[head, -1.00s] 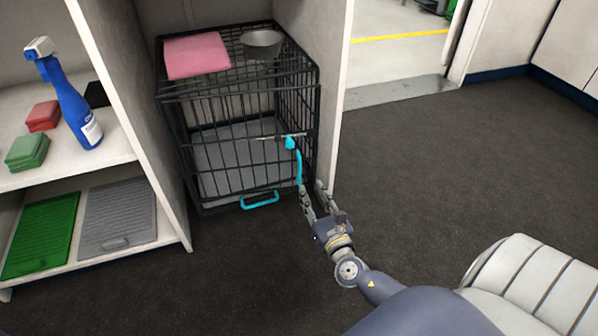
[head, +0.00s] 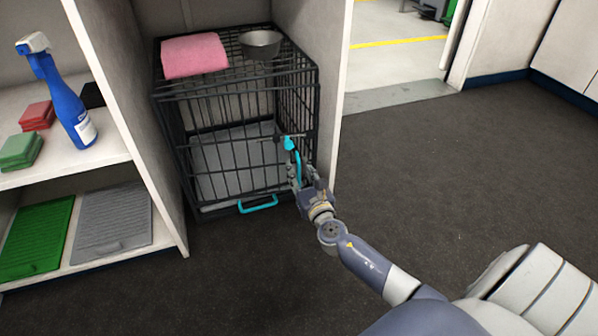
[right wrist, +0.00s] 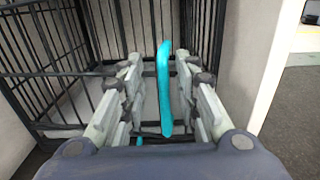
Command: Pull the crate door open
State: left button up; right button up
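The black wire crate (head: 235,85) stands in the bay between two pale panels. Its barred front door (head: 225,160) looks closed, flush with the front. An upright cyan handle (head: 291,149) sits at the door's right side, by a horizontal metal latch bar (head: 266,138). My right gripper (head: 295,174) is at the handle's lower part. In the right wrist view the handle (right wrist: 165,90) stands between the open fingers, nearer the right one; contact is unclear. My left gripper is not in view.
A second cyan handle (head: 258,204) is low on the crate front. A pink towel (head: 194,55) and a metal bowl (head: 261,43) sit on top. A shelf (head: 110,150) with a blue spray bottle (head: 70,105) stands left. Dark floor (head: 430,170) is clear at right.

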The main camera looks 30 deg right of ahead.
grip_shut()
